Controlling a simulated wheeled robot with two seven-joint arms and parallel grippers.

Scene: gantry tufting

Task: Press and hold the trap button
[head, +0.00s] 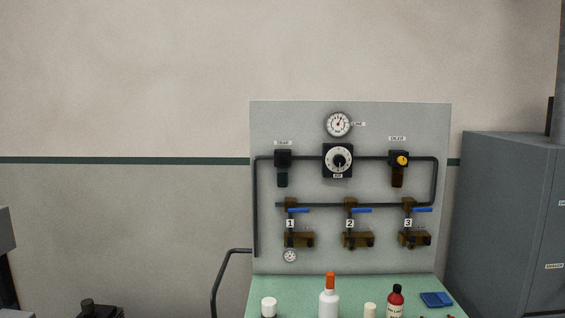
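The trap (283,158) is a black block on the pipe at the upper left of the grey panel, with a small label above it that seems to read TRAP. A dark bowl (283,180) hangs beneath it. I cannot make out a separate button on it at this size. Neither of my grippers shows in the head view, and nothing is seen touching the trap.
The panel (380,120) also carries a round dial (338,161), gauges, a yellow-knobbed unit (400,160) and three blue-handled valves. Bottles, including an orange-capped one (329,300), stand on the green bench (300,285) below. A grey cabinet (510,220) stands right.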

